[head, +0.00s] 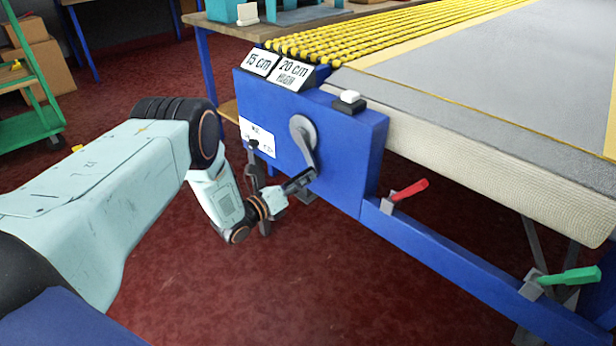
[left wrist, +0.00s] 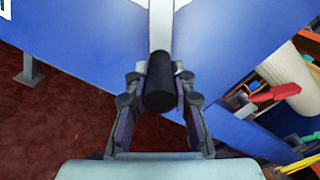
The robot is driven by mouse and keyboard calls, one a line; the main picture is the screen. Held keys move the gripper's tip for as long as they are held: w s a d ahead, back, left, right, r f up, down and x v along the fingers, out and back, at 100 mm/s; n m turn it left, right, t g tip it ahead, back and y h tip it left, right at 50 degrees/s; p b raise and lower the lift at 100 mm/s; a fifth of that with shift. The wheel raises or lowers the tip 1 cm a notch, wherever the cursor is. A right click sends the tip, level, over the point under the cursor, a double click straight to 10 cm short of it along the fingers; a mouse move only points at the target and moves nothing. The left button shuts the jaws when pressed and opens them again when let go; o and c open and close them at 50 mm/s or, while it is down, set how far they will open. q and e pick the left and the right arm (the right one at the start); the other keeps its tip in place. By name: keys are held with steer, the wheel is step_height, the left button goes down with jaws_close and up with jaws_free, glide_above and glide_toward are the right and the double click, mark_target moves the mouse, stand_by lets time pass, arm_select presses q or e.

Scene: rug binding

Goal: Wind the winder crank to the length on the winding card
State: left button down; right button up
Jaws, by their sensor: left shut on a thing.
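The winder crank (head: 303,137) is a grey arm on the front of a blue winder box (head: 345,150), pointing down and slightly right from its hub. My left gripper (head: 308,178) is at its lower end. In the left wrist view, the black crank handle (left wrist: 160,82) sits between the fingers of my left gripper (left wrist: 160,90), which is shut on it. A white card (head: 257,137) on the box front has print too small to read, partly covered by a dark part. My right gripper is not in view.
Signs reading 15 cm (head: 262,62) and 20 cm (head: 294,73) stand on the box, near a white button (head: 350,96). A red lever (head: 410,190) and green lever (head: 570,276) are on the blue rail. Right of the box lies a grey rug (head: 470,85).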

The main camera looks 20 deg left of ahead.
arm_select(q)
steer(key=shift+w+a+f+m+y, duration=0.1)
steer(key=shift+w+a+m+y, duration=0.1)
steer(key=shift+a, duration=0.25)
steer(key=shift+w+a+f+m+y, duration=0.1)
steer(key=shift+a+m, duration=0.1)
steer(key=shift+a, duration=0.25)
steer(key=shift+a+f, duration=0.15)
steer(key=shift+a, duration=0.2)
steer(key=shift+w+a+b, duration=0.1)
steer(key=shift+w+a, duration=0.2)
steer(key=shift+a, duration=0.4)
steer(key=shift+w+a+b, duration=0.15)
steer(key=shift+w+a, duration=0.15)
steer(key=shift+a, duration=0.4)
steer(key=shift+w+a+b, duration=0.1)
steer(key=shift+w+a, duration=0.2)
steer(key=shift+a, duration=0.5)
steer(key=c, duration=1.6)
jaws_free()
steer(key=o, duration=0.5)
steer(key=shift+f, duration=0.15)
steer(key=shift+d, duration=0.2)
